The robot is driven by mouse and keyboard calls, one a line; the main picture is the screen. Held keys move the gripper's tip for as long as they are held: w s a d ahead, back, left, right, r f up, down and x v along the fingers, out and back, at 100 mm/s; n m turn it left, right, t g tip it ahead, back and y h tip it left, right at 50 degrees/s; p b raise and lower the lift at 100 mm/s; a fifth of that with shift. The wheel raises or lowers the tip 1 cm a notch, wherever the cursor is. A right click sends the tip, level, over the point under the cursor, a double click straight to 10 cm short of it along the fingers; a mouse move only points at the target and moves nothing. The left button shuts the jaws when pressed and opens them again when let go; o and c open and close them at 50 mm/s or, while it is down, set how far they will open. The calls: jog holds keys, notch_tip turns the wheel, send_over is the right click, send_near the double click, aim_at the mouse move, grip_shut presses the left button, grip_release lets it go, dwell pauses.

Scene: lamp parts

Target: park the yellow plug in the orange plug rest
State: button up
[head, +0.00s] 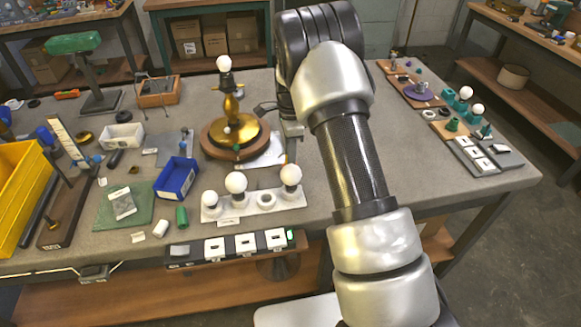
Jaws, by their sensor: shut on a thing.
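My arm reaches from the bottom right up over the bench and folds down behind its own forearm. Only an edge of my gripper (291,129) shows, just right of the brass lamp; its fingertips are hidden. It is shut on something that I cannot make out. I cannot see the yellow plug. I cannot pick out the orange plug rest either; my arm covers part of the bench.
The brass lamp (232,108) stands on a round wooden base (212,147) close left of my gripper. A white holder (262,203) with round bulbs, a blue bin (176,179) and a switch strip (189,256) lie nearer the front. Grey bench (330,222) is bare left of my forearm.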

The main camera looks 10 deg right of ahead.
grip_shut()
jog(key=shift+f+b, duration=0.65)
jog(key=shift+f, duration=0.4)
dwell(1.3)
jog(key=o, duration=0.9)
grip_release()
jog(key=shift+c, duration=0.2)
jog(key=shift+r, duration=0.1)
